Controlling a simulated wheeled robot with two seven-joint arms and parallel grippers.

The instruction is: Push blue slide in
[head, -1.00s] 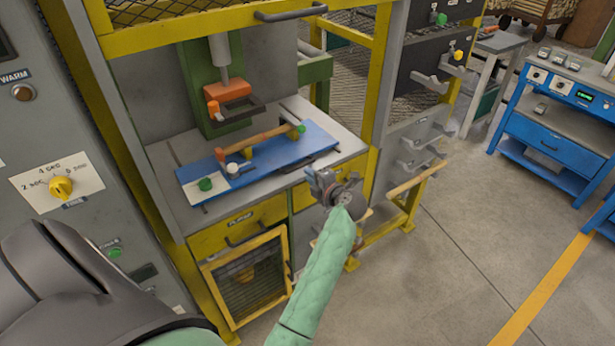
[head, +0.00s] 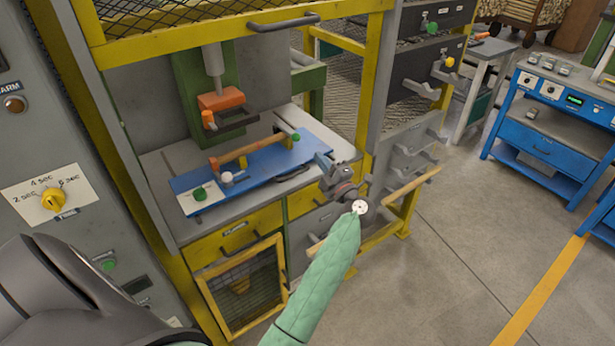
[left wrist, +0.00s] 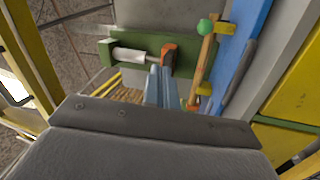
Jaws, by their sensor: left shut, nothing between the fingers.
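The blue slide (head: 255,172) is a flat blue plate lying on the grey bench of the yellow press frame, its front edge near the bench's front edge. In the left wrist view the closed fingers (left wrist: 160,72) point toward the press, with the slide (left wrist: 250,35) at the right. My right gripper is not in view.
The green press column with its orange head (head: 220,99) stands behind the slide. A raised yellow mesh guard (head: 180,28) hangs above. A control panel with a yellow knob (head: 53,199) is at the left. Grey drawers (head: 410,150) stand at the right, a blue bench (head: 545,140) beyond.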

